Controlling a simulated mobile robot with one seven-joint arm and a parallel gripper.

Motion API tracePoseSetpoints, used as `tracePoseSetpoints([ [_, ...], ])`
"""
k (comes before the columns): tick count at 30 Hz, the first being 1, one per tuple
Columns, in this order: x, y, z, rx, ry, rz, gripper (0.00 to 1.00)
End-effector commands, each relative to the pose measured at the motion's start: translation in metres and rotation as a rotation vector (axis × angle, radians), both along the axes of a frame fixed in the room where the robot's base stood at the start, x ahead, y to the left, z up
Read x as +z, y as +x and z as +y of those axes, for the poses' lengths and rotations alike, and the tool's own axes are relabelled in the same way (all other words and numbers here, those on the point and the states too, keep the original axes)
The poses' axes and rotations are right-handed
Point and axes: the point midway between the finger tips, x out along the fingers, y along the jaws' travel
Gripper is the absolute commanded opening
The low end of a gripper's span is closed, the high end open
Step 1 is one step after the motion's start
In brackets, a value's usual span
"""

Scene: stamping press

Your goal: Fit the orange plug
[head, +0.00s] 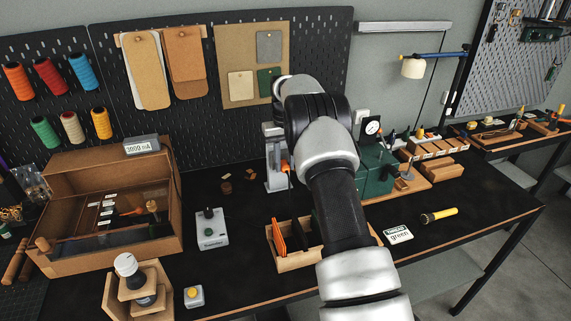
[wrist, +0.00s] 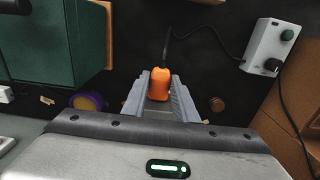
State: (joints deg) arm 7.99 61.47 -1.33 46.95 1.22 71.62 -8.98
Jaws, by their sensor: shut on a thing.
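The orange plug (wrist: 159,84) sits between the two grey fingers of my gripper (wrist: 161,98) in the wrist view, and the fingers are shut on it. A dark cord runs from the plug away over the black surface. In the head view a small orange part, likely the plug (head: 285,166), shows at the left edge of my arm, in front of a grey metal stand (head: 274,180). I cannot make out a socket for the plug in either view.
A control box (head: 212,229) with a dark knob and green button stands left of my arm; it also shows in the wrist view (wrist: 272,47). A wooden holder (head: 296,262) with orange sheets stands nearer. A green machine body (head: 376,178) is right of my arm.

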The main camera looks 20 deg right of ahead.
Motion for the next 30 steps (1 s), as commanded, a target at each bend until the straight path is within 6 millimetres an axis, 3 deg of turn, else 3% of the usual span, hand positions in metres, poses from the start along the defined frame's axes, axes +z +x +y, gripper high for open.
tracePoseSetpoints([
  [17, 0.0003, 0.0058, 0.0005, 0.000, 0.000, -0.003, 0.03],
  [18, 0.0003, 0.0058, 0.0005, 0.000, 0.000, -0.002, 0.33],
  [21, 0.0003, 0.0056, 0.0004, 0.001, 0.000, -0.002, 0.48],
  [30, 0.0015, 0.0054, 0.0003, 0.000, 0.000, -0.001, 0.48],
])
